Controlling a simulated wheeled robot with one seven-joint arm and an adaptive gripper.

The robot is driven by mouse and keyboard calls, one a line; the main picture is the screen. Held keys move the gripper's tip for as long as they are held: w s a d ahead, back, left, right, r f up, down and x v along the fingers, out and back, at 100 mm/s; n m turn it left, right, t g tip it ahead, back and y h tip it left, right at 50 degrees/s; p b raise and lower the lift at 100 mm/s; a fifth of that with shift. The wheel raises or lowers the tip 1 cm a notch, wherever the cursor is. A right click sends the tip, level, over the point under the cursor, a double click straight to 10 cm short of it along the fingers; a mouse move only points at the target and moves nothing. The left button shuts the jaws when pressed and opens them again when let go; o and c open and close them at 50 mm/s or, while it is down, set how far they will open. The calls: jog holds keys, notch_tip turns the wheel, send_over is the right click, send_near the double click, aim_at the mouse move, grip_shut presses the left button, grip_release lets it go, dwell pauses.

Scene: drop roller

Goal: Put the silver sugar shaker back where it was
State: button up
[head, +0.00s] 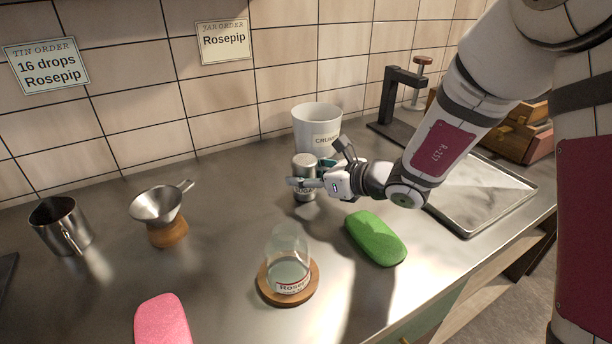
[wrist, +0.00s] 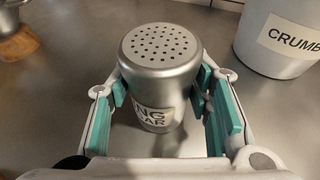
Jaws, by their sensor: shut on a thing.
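The silver sugar shaker (head: 304,165) is upright in the middle of the counter, just in front of the white crumb bin. My gripper (head: 312,184) is shut on its body. In the wrist view the shaker (wrist: 160,60) shows its perforated top and part of a label, with the teal finger pads (wrist: 168,100) on both sides of it. The shaker's base is partly hidden, and I cannot tell whether it touches the counter.
The crumb bin (head: 317,120) stands close behind. A glass jar (head: 288,262) on a round wooden coaster (head: 312,290), a green sponge-like block (head: 376,239) and a pink one (head: 162,322) lie in front. A funnel (head: 157,205) and metal jug (head: 61,226) stand left; a metal tray (head: 480,220) lies right.

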jog(key=shift+f, duration=0.15)
jog(key=o, duration=1.3)
jog(key=shift+c, duration=0.2)
